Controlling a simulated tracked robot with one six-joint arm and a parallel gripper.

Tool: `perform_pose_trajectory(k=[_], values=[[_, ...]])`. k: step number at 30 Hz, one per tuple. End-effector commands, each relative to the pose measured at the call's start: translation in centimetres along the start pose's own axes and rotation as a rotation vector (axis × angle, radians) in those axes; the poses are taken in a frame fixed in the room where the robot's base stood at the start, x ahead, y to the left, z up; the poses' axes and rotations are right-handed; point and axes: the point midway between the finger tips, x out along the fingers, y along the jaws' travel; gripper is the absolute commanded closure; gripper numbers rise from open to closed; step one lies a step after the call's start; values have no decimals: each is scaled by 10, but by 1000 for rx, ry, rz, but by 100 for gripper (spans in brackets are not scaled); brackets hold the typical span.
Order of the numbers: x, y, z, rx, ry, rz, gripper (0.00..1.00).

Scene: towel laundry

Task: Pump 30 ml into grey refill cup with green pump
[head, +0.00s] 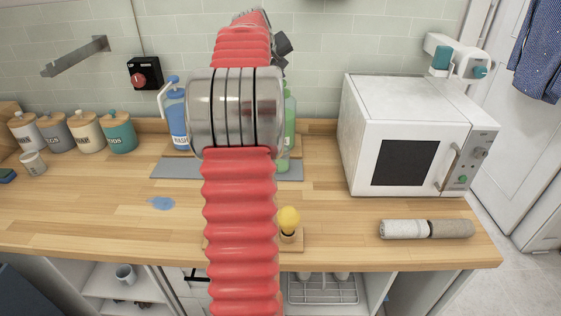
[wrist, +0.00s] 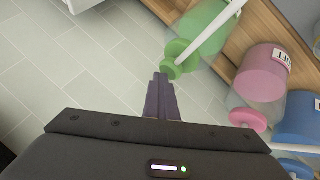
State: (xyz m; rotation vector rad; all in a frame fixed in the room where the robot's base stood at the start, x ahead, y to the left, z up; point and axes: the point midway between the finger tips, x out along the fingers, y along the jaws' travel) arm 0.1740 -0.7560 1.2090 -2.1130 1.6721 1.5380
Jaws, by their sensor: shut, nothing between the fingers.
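The green pump bottle (head: 289,112) stands at the back of the counter, mostly hidden behind my red arm. In the wrist view its green body (wrist: 205,28) and green pump top (wrist: 172,68) show, with a white spout to the upper right. My gripper (wrist: 161,77) is shut and empty, its fingertips close to the pump top; I cannot tell whether they touch it. In the head view part of my dark gripper (head: 283,44) shows above the bottle. I cannot make out a grey refill cup; my arm hides the middle of the counter.
A blue pump bottle (head: 177,122) stands left of my arm. A pink bottle (wrist: 262,75) shows beside the green one. A grey mat (head: 166,168) lies in front. A microwave (head: 400,135) stands at right, and jars (head: 88,134) at left. A blue puddle (head: 161,203) lies nearby.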

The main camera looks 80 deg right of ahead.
Motion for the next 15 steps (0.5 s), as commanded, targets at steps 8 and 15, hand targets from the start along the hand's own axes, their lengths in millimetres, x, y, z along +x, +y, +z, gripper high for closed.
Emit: perform_pose_trajectory(k=[8, 15], values=[[3, -2, 2, -1, -6, -3, 100], [-3, 2, -2, -1, -4, -2, 100]])
